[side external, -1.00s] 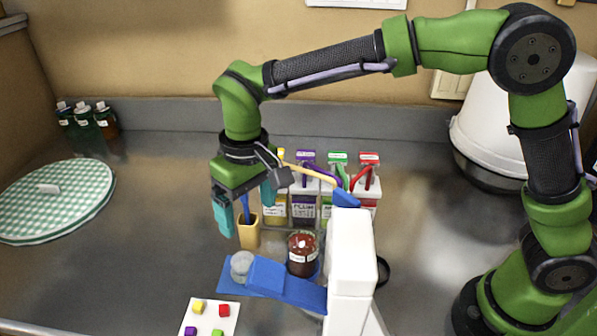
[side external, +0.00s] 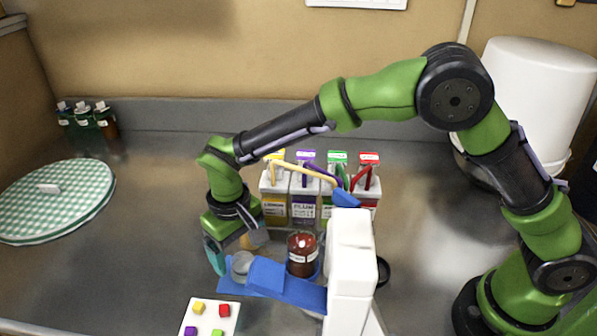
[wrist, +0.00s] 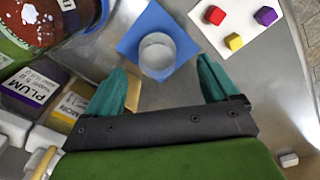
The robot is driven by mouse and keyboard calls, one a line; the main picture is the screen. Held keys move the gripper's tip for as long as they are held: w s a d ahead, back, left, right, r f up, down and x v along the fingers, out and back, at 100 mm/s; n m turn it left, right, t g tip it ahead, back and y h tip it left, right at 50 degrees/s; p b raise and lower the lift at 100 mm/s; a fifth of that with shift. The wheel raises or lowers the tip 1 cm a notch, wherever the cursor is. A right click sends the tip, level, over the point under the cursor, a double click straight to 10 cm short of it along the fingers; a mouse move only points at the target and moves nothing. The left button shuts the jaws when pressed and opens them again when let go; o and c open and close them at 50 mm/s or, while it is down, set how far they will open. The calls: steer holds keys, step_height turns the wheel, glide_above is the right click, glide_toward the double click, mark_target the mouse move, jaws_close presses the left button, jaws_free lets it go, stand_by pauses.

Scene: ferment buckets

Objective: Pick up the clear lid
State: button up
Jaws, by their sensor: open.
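The clear lid (side external: 241,266) is a short round translucent piece lying at the left end of a blue cloth or mat (side external: 304,291). In the wrist view the lid (wrist: 157,55) lies on a blue square (wrist: 137,34), just ahead of my fingertips and roughly between their lines. My gripper (side external: 235,254) is low over the lid, with its teal fingers spread. In the wrist view my gripper (wrist: 163,72) is open and empty. The exact height gap between fingers and lid is hard to tell.
A jar of dark red contents (side external: 302,254) stands right of the lid. Labelled cartons (side external: 303,203) stand behind. A white card with coloured cubes (side external: 211,318) lies in front, and a white stand (side external: 350,265) rises to the right.

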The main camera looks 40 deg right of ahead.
mark_target(243, 260)
steer(key=f, duration=0.5)
steer(key=shift+d+f, duration=0.15)
steer(key=shift+d, duration=0.05)
steer(key=c, duration=1.1)
